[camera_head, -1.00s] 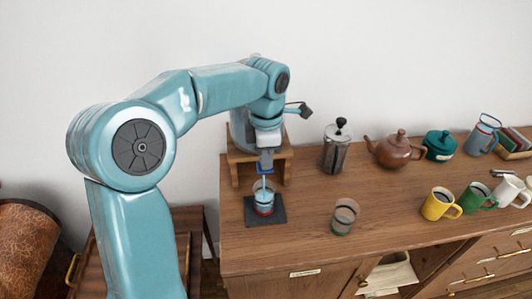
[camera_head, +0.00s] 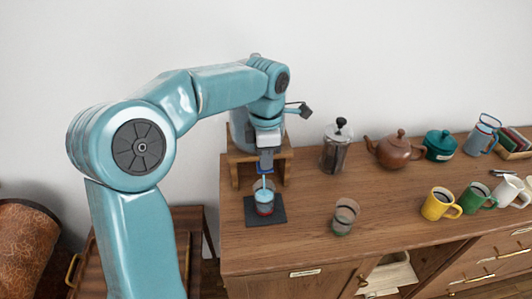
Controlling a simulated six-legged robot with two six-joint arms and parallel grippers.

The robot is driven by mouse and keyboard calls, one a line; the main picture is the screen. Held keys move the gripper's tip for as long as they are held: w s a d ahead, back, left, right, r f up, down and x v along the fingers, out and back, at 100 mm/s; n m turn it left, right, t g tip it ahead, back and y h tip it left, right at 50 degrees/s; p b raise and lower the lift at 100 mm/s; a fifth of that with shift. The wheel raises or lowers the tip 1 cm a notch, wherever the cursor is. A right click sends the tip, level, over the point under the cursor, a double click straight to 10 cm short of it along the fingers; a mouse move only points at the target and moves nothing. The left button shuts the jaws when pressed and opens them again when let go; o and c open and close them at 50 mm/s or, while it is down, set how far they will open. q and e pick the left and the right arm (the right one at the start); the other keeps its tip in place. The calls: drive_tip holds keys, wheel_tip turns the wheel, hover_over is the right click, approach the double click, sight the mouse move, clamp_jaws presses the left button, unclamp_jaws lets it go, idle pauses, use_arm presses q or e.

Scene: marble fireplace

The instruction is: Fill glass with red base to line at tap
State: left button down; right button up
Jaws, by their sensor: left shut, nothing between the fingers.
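The glass with the red base (camera_head: 264,207) stands upright on a dark square mat (camera_head: 280,213) on the cabinet top. A thin pale blue stream comes down into it, and pale blue liquid shows inside. The line on the glass is too small to make out. The tap's dispenser stands on a wooden stand (camera_head: 287,165) behind the glass and is mostly hidden by my left arm. My left gripper (camera_head: 266,165) is shut and empty, at the tap just above the glass. My right gripper is not in view.
A second clear glass (camera_head: 344,216) with a greenish base stands right of the mat. A French press (camera_head: 336,147), a brown teapot (camera_head: 395,149), a teal pot (camera_head: 440,146) and several mugs, one of them yellow (camera_head: 440,204), stand further right. The cabinet top's front middle is clear.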

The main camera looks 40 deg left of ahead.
use_arm(q)
drive_tip(key=shift+r, duration=0.1)
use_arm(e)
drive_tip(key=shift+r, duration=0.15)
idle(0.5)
use_arm(q)
drive_tip(key=shift+r+p, duration=0.7)
drive_tip(key=shift+p, duration=0.1)
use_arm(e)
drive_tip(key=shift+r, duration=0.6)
